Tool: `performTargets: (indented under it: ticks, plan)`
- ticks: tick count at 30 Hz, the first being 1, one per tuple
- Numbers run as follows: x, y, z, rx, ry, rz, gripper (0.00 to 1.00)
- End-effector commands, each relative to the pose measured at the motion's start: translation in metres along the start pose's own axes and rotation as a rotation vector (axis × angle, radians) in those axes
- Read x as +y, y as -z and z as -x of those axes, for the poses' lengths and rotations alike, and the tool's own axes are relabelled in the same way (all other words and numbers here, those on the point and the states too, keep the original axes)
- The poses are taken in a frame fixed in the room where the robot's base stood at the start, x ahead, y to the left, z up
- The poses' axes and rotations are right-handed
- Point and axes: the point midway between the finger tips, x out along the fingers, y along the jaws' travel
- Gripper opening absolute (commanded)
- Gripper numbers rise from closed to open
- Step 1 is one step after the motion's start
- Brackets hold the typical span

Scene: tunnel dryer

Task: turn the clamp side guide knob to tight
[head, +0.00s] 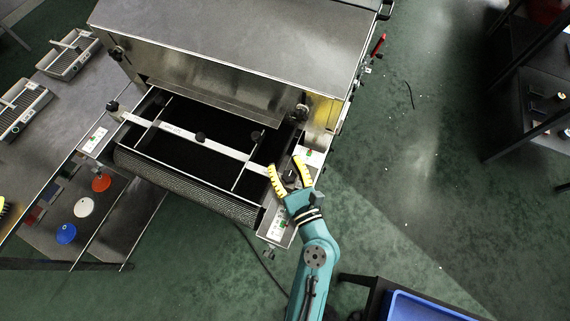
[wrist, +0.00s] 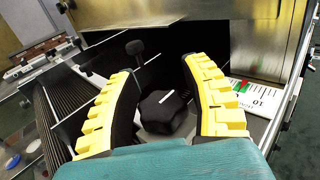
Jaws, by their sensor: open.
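A black lobed knob (wrist: 166,112) with a white line on its top sits between the two yellow-padded fingers of my gripper (wrist: 159,66) in the wrist view. The white line points up and to the right. My gripper (head: 283,162) is open around the knob, and neither finger visibly presses on it. In the head view the dark knob (head: 289,174) shows between the fingers at the right front corner of the dryer's infeed. A white scale plate (wrist: 249,96) with green and red marks lies right of the right finger.
The metal dryer housing (head: 235,45) rises behind the infeed. A side table (head: 70,95) with trays stands left. A blue bin (head: 420,308) is at lower right.

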Motion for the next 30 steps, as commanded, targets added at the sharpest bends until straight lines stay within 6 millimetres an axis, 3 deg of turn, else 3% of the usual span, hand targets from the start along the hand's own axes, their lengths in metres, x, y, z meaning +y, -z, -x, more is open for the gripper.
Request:
performTargets:
  ticks: [3,10,30]
  plan:
    - [-0.0001,-0.0001,0.0003,0.0,0.0,0.0,0.43]
    - [-0.0002,-0.0001,0.0005,0.0,0.0,0.0,0.0]
    - [-0.001,-0.0047,0.0006,0.002,0.089,0.0,0.0]
